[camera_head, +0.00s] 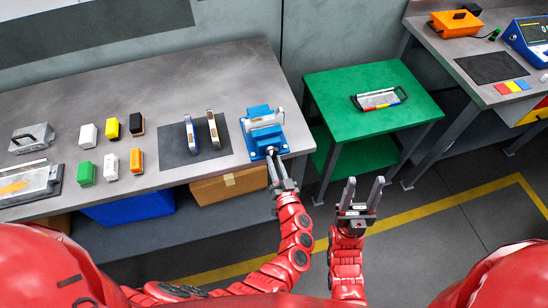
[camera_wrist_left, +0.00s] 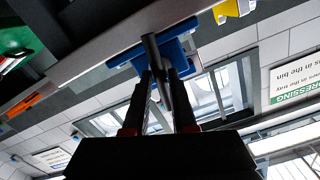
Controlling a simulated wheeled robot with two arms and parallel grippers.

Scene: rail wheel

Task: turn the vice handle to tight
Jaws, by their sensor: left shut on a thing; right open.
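The blue vice (camera_head: 260,138) is fixed at the right front corner of the grey workbench, with a pale metal piece (camera_head: 264,121) at its top. Its handle (camera_head: 270,152) is at the front, mostly hidden by my left gripper in the head view. My left gripper (camera_head: 277,172) is at the vice's front, shut on the handle. In the left wrist view the grey handle bar (camera_wrist_left: 154,58) runs between the two fingers, and the blue vice (camera_wrist_left: 172,50) is behind it. My right gripper (camera_head: 362,194) is open and empty, in front of the bench and apart from the vice.
The grey workbench (camera_head: 170,90) carries several small coloured blocks and a dark mat (camera_head: 178,152) with two upright tools left of the vice. A green table (camera_head: 340,120) with a framed tool (camera_head: 380,98) stands to the right. Open floor lies around my right gripper.

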